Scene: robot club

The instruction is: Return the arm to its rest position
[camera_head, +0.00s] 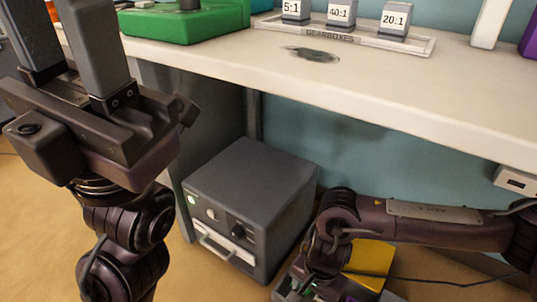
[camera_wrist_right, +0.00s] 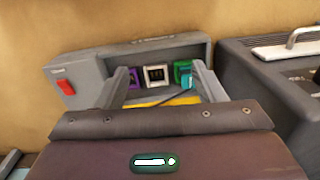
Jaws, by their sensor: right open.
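My left gripper (camera_head: 63,30) is upright at the upper left of the head view. Its two grey fingers stand apart with nothing between them. My right arm (camera_head: 430,222) reaches in from the right below the table, its wrist low at the bottom of the head view. In that view its gripper is mostly hidden. In the right wrist view my right gripper (camera_wrist_right: 165,78) has its fingers apart, and no object is clearly held. Beyond the fingers is a grey unit (camera_wrist_right: 85,65) with a red switch (camera_wrist_right: 66,88) and purple, white and teal parts.
A white table (camera_head: 330,85) spans above my right arm. It carries a green case (camera_head: 180,22) and a gearbox tray (camera_head: 415,47) with labelled blocks. A dark grey box (camera_head: 250,190) stands below, left of my right wrist. A yellow surface (camera_head: 370,258) lies beside that wrist.

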